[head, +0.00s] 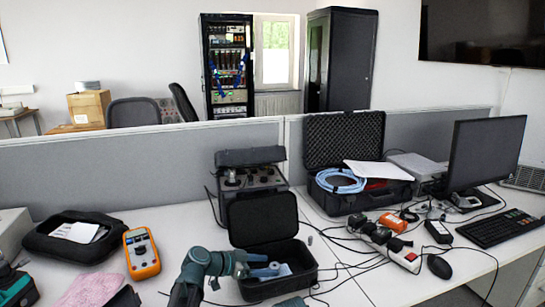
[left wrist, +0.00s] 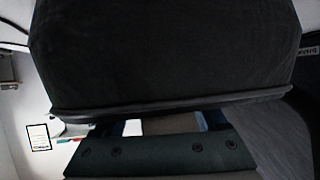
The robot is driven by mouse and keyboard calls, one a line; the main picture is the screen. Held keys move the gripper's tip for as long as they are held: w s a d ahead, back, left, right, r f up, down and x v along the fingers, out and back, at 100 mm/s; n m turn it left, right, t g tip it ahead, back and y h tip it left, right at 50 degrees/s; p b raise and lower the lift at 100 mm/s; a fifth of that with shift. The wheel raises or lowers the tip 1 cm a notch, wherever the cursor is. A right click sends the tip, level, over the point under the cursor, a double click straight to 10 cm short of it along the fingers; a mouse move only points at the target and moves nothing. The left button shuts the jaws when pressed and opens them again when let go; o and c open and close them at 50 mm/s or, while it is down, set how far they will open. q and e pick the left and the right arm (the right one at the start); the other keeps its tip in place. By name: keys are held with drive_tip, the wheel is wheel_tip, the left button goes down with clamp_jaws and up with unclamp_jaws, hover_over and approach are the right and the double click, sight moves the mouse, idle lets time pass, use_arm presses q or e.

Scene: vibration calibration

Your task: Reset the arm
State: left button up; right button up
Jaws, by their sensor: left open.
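My left gripper (head: 270,268) is open at the small open black case (head: 262,220), in front of its raised lid. It looks to be inside or just over the case's lower half; the exact depth is hard to tell. Nothing is clearly seen between its fingers. My teal and dark arm reaches it from the lower middle of the head view. In the left wrist view a dark, fabric-like surface (left wrist: 165,55) fills most of the picture at close range, with a dark plate with screws (left wrist: 155,152) below. My right gripper is not in view.
An orange multimeter (head: 141,253) and a black pouch (head: 75,238) lie left. A large open case with blue cable (head: 340,181), a power strip (head: 390,245), loose cables, a monitor (head: 485,152) and a keyboard (head: 500,228) crowd the right. A grey partition (head: 120,170) stands behind.

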use_arm(q)
drive_tip(key=b+x, duration=0.1)
drive_tip(key=x, duration=0.1)
drive_tip(key=shift+d+f, duration=0.15)
drive_tip(key=shift+f, duration=0.1)
drive_tip(key=shift+r, duration=0.2)
drive_tip(key=shift+f, duration=0.1)
